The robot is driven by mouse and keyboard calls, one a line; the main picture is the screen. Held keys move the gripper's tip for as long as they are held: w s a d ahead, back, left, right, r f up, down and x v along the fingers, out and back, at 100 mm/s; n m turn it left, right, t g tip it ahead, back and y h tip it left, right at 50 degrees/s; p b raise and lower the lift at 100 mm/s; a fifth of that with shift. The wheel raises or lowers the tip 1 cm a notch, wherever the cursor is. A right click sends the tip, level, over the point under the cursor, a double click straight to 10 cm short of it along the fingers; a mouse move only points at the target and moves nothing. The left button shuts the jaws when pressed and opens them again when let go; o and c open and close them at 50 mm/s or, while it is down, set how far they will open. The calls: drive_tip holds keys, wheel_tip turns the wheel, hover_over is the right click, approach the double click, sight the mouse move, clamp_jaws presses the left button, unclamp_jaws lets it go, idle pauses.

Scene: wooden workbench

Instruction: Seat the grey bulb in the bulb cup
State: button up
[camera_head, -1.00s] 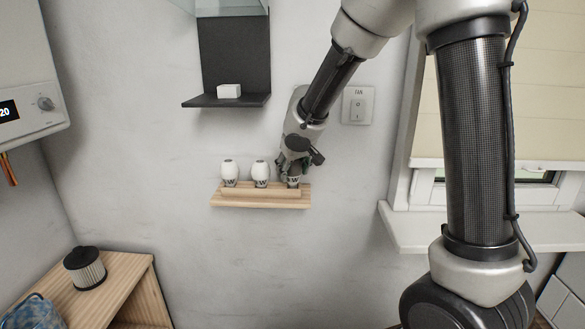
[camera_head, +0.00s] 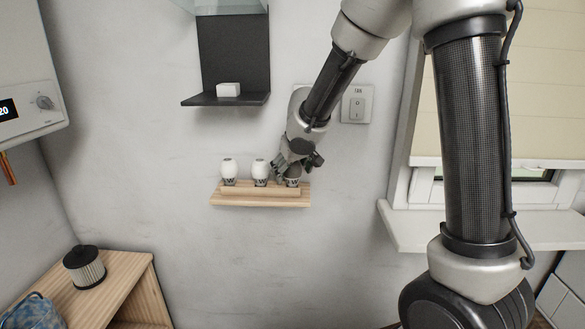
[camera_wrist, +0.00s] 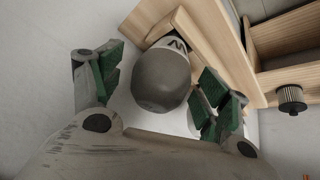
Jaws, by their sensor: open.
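The grey bulb (camera_wrist: 160,80) shows in the wrist view as a rounded dark grey body. Its far end meets a white collar with dark marks (camera_wrist: 172,43), at the wooden shelf. In the head view the grey bulb (camera_head: 293,172) stands at the right end of the shelf, partly hidden by my gripper (camera_head: 296,163). My gripper is open, its green-padded fingers (camera_wrist: 160,88) on either side of the bulb with gaps showing. How deep the bulb sits in the bulb cup cannot be told.
Two white bulbs (camera_head: 229,168) (camera_head: 260,169) stand left of the grey one on the wooden shelf (camera_head: 240,200). A black wall shelf (camera_head: 205,101) holds a white block (camera_head: 229,90) above. A switch (camera_head: 356,104) is on the wall behind my arm.

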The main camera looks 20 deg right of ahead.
drive_tip(key=v, duration=1.2)
